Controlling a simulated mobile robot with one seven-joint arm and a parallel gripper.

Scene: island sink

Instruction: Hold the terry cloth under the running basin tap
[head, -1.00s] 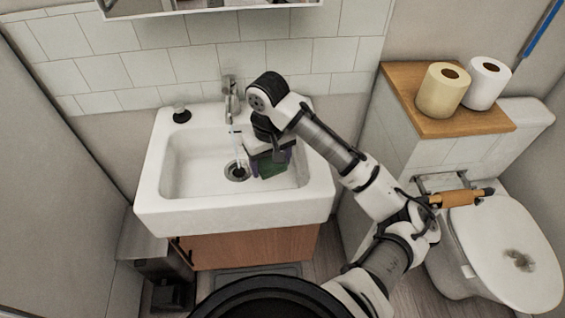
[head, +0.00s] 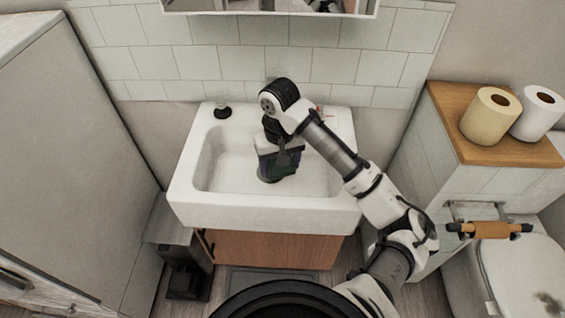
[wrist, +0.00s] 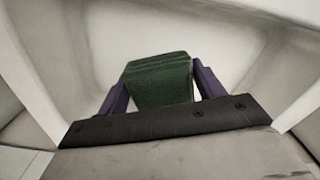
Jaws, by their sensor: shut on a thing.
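The green terry cloth (wrist: 160,80) is folded and held between the purple fingers of my gripper (wrist: 161,86) in the wrist view. In the head view my gripper (head: 277,168) hangs low inside the white basin (head: 222,172), around its middle, over the area of the drain. The cloth is mostly hidden there by the gripper. The basin tap is hidden behind my arm. No water stream shows now, so I cannot tell whether water touches the cloth.
A black-topped dispenser (head: 222,110) stands on the basin's back left rim. A mirror cabinet (head: 262,8) hangs above. At right are a wooden shelf (head: 447,101) with two paper rolls and a toilet (head: 520,270). The basin's left side is free.

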